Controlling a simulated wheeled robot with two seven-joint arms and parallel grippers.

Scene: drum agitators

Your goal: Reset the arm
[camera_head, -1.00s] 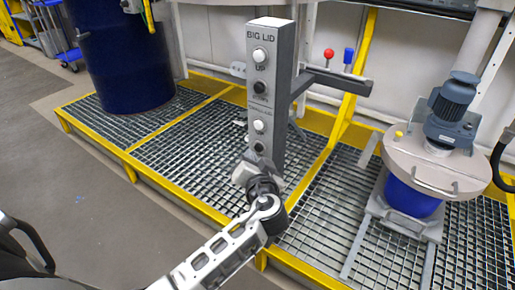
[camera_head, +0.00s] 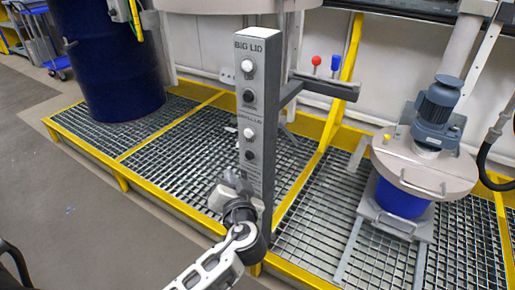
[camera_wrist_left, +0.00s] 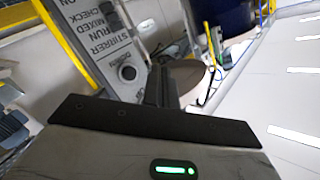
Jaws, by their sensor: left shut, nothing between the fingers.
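My left arm comes in from the bottom of the head view. Its gripper (camera_head: 232,190) is just in front of the lower part of the grey control post (camera_head: 257,185), below the lowest button. It is shut and empty; whether it touches the post I cannot tell. The post is labelled BIG LID at the top and carries white and black buttons. My right gripper is not in view.
A yellow-edged grating platform (camera_head: 180,150) fills the floor ahead. A dark blue drum (camera_head: 118,70) stands at the left. At the right is a blue container under a beige lid (camera_head: 425,165) with a motor (camera_head: 437,110). Red (camera_head: 316,60) and blue (camera_head: 335,62) knobs stand behind the post.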

